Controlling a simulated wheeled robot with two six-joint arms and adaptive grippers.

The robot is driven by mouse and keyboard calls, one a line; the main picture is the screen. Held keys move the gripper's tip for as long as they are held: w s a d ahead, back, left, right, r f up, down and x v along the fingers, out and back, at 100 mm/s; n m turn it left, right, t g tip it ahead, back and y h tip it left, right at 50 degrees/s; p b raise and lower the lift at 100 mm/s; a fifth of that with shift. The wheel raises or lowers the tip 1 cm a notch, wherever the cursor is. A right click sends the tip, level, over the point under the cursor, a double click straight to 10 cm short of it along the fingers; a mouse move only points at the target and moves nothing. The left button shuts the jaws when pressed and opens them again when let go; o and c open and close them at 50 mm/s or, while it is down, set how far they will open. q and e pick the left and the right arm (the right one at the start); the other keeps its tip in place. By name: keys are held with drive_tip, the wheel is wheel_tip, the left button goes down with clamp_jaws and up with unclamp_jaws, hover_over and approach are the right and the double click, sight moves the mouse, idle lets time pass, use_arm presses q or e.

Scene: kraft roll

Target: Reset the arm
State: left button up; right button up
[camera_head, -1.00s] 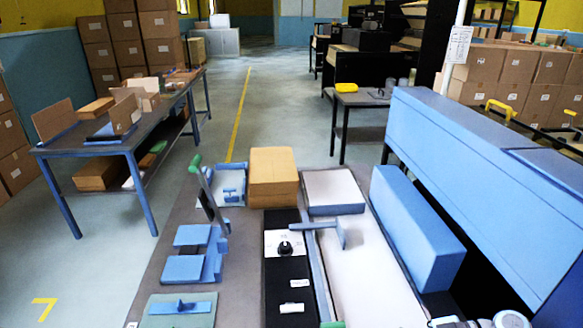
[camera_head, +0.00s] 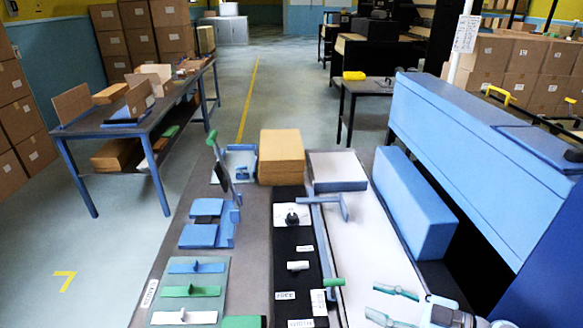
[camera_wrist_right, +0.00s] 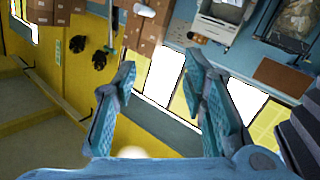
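My right gripper (camera_head: 377,302) is in the lower right of the head view, over the white surface of the bench (camera_head: 370,250). Its two fingers are spread, with nothing between them. In the right wrist view the open fingers (camera_wrist_right: 160,85) point toward a yellow wall with windows, and nothing lies between them. My left gripper is in neither current view. A lever arm with a green grip (camera_head: 212,138) stands tilted at the left of the bench, by a blue fixture (camera_head: 200,235).
A brown box stack (camera_head: 282,157) and a white-topped blue block (camera_head: 338,170) stand at the bench's back. A long blue block (camera_head: 412,205) lies at right. A green board (camera_head: 190,292) bears several small bars. A side table (camera_head: 130,128) stands at left.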

drive_tip(key=w+d+r+m+t+h, duration=0.5)
drive_tip(key=m+t+h, duration=0.3)
drive_tip(key=t, duration=0.3)
drive_tip(key=s+d+f+m+g+h, duration=0.3)
drive_tip(key=s+d+f+m+h, duration=0.2)
drive_tip(key=d+m+h, duration=0.3)
drive_tip(key=s+a+f+g, duration=0.2)
drive_tip(key=s+f+g, duration=0.2)
drive_tip(key=s, duration=0.4)
drive_tip(key=s+a+f+n+g, duration=0.1)
drive_tip(key=s+a+f+g, duration=0.3)
drive_tip(key=s, duration=0.3)
drive_tip(key=s+a+f+g, duration=0.1)
drive_tip(key=s+f+g, duration=0.35)
drive_tip(key=s, duration=0.35)
wheel_tip(320, 180, down, 19)
drive_tip(key=d+g, duration=0.1)
drive_tip(key=d, duration=0.1)
drive_tip(key=s+f+g, duration=0.1)
drive_tip(key=s+f, duration=1.3)
drive_tip(key=s, duration=0.1)
drive_tip(key=shift+s+m+y, duration=0.2)
drive_tip(key=shift+m+y, duration=0.1)
